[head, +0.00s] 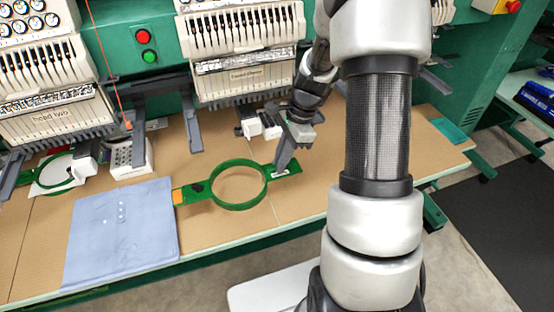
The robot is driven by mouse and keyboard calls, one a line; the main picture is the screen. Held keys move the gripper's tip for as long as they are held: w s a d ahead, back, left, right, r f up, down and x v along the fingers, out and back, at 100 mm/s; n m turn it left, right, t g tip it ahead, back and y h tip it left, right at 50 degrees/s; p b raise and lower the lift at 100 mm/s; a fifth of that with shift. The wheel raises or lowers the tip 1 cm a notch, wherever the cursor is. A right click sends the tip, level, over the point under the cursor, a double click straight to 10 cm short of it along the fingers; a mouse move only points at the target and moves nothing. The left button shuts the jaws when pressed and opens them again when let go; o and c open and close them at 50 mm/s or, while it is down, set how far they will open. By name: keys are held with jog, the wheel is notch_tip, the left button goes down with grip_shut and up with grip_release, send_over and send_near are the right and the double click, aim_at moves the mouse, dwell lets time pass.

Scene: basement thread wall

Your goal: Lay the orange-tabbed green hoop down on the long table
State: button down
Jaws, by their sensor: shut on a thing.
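The green hoop (238,206) is a round ring with a flat arm on each side. Its left arm ends in an orange tab (179,197) beside the right edge of the folded blue cloth. My gripper (284,167) is shut on the hoop's right arm, which carries a small white label. The hoop is roughly flat over the long brown table (310,195). Shadow shows under its left side; I cannot tell whether any part touches the table.
The folded blue cloth (120,236) lies at front left. Another green hoop (59,187) with white fabric and a white perforated box (128,160) are behind it. Embroidery heads (245,42) overhang the table's back. Bare table shows at the front edge and right. A teal piece (450,131) lies far right.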

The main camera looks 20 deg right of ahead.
jog(key=shift+f+b, duration=2.05)
jog(key=shift+f, duration=0.9)
jog(key=c, duration=1.7)
grip_release()
jog(key=shift+c, duration=0.2)
jog(key=p+v, duration=0.2)
jog(key=v, duration=1.5)
jog(key=s+a+r+n+t+h+p, duration=0.1)
jog(key=s+a+r+n+p, duration=0.3)
jog(key=s+r+n, duration=0.5)
jog(key=s+a+r+n+t+h+p, duration=0.2)
jog(key=s+a+r+n+t+p, duration=0.2)
jog(key=s+a+r+n, duration=0.3)
notch_tip(320, 180, up, 5)
jog(key=shift+s+f+n+t+p, duration=0.1)
jog(key=shift+s+n+t+p, duration=0.2)
jog(key=shift+s+n, duration=0.8)
